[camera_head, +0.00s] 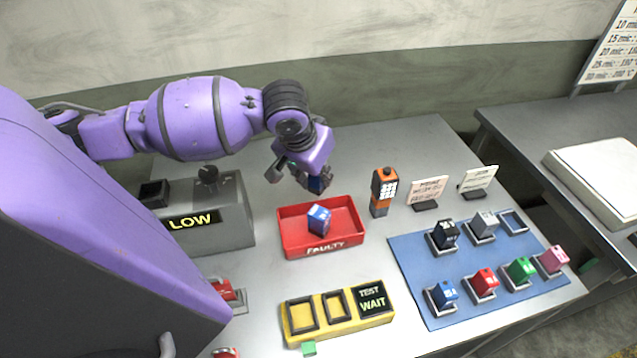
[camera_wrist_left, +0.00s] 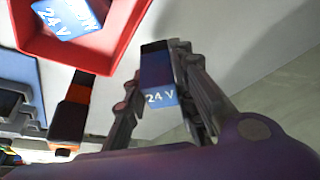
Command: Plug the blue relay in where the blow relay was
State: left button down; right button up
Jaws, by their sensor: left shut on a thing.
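My left gripper (camera_head: 318,182) is shut on a blue relay (camera_head: 317,184), above the back rim of the red tray. In the left wrist view the held relay (camera_wrist_left: 158,82) has a dark end and a blue face reading "24 V", between the two fingers (camera_wrist_left: 165,80). Another blue relay (camera_head: 319,219) lies tilted in the red FAULTY tray (camera_head: 290,247); it also shows in the left wrist view (camera_wrist_left: 68,18). On the blue mat (camera_head: 437,313), one socket (camera_head: 514,222) at the back right looks empty. My right gripper is not in view.
A grey box (camera_head: 235,215) reading LOW has a black socket (camera_head: 153,193) and a knob. A yellow tester (camera_head: 340,327) shows TEST WAIT and two empty bays. An orange meter (camera_head: 383,192) and two cards stand behind the mat. Several coloured relays (camera_head: 484,284) sit on the mat.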

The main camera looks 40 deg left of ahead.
aim_at(318, 184)
pick_arm(q)
jog(key=shift+w+a+f, duration=0.1)
jog(key=shift+f, duration=1.6)
jog(key=shift+f, duration=0.15)
jog(key=c, duration=1.5)
grip_release()
jog(key=shift+o, duration=0.2)
